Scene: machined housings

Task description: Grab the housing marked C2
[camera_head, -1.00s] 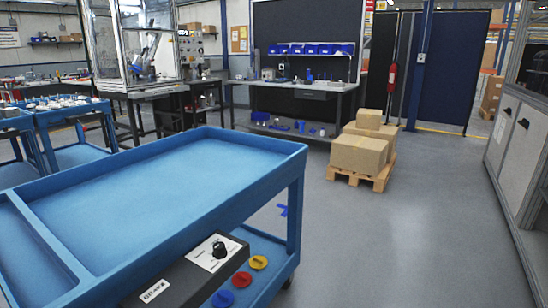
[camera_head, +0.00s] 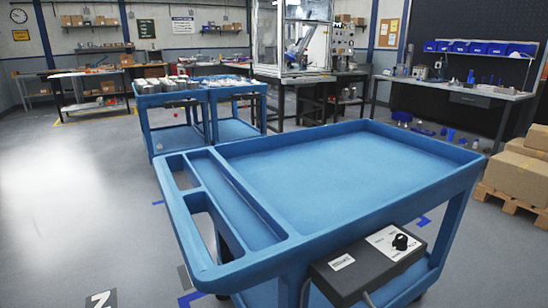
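No housing with a readable C2 mark can be made out. Several grey metal parts (camera_head: 166,84) stand on a blue cart (camera_head: 180,142) in the left middle distance, too small to read any marking. More pale parts (camera_head: 228,82) lie on the adjoining blue cart. Neither of my grippers shows in the head view.
A large empty blue cart (camera_head: 345,178) stands close in front, with a grey control box (camera_head: 365,262) at its front edge. Boxes on a pallet (camera_head: 522,172) stand at the right. A workbench (camera_head: 465,92) is behind. Open floor (camera_head: 75,190) lies at the left.

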